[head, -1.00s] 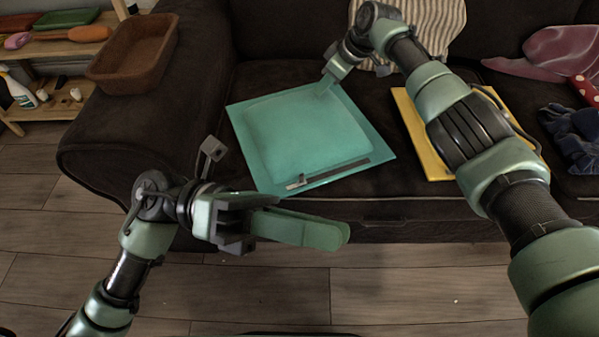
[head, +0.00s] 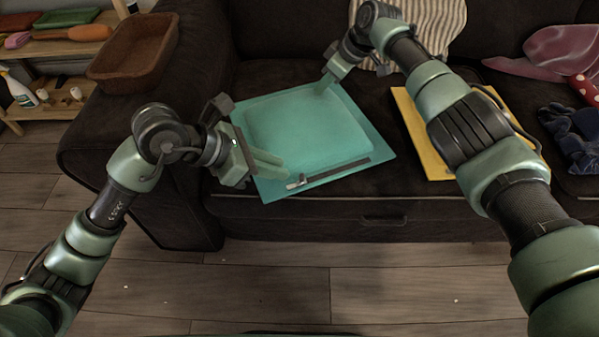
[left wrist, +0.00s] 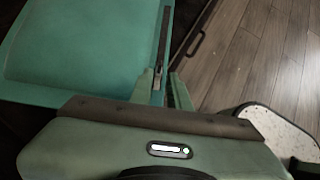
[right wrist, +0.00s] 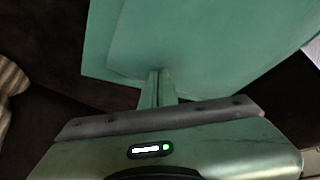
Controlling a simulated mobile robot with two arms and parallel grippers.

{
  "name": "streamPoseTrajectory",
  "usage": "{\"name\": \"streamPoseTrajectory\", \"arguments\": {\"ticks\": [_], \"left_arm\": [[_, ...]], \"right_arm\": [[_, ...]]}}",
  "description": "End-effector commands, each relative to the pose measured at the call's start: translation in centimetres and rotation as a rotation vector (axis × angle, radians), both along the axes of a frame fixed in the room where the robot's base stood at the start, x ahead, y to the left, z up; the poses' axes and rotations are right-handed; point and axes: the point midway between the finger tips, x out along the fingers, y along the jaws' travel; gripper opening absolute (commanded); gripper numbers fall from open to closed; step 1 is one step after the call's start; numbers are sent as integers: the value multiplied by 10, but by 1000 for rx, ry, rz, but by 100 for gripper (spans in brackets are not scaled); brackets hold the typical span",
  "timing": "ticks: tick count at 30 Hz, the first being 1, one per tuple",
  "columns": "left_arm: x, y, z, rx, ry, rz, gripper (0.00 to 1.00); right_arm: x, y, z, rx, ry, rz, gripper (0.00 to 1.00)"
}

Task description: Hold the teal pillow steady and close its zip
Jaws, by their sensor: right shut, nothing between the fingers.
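The teal pillow (head: 305,128) lies flat on the dark sofa seat. Its dark zip strip (head: 345,170) runs along the near edge, with the light zip pull (head: 297,181) at the strip's left end. My left gripper (head: 284,170) is over the pillow's near left edge, just left of the pull. In the left wrist view its two fingers (left wrist: 168,78) are apart, with the zip pull (left wrist: 158,76) close to the left fingertip. My right gripper (head: 323,90) is shut and empty, its tips pressed on or very near the pillow's far edge; these also show in the right wrist view (right wrist: 156,75).
A yellow flat item (head: 415,135) lies right of the pillow, partly under my right arm. A brown basket (head: 135,55) sits on the sofa arm. Dark blue cloth (head: 573,135) is at far right. The floor in front is clear.

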Motion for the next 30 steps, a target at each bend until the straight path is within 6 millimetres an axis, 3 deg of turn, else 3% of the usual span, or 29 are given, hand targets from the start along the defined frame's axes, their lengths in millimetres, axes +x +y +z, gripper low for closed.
{"name": "streamPoseTrajectory", "arguments": {"ticks": [1,10,24,26,30], "left_arm": [[2,-9,-9,-3,5,-2,17],[17,-42,-45,-3,4,-1,17],[21,-50,-55,-2,2,-1,17],[21,-50,-55,-2,2,-1,1],[21,-50,-55,-2,2,-1,0]], "right_arm": [[-4,-1,-8,-6,16,1,0],[-4,-1,-8,-6,16,1,0],[-4,-1,-8,-6,16,1,0],[-4,-1,-8,-6,16,1,0],[-4,-1,-8,-6,16,1,0]]}}
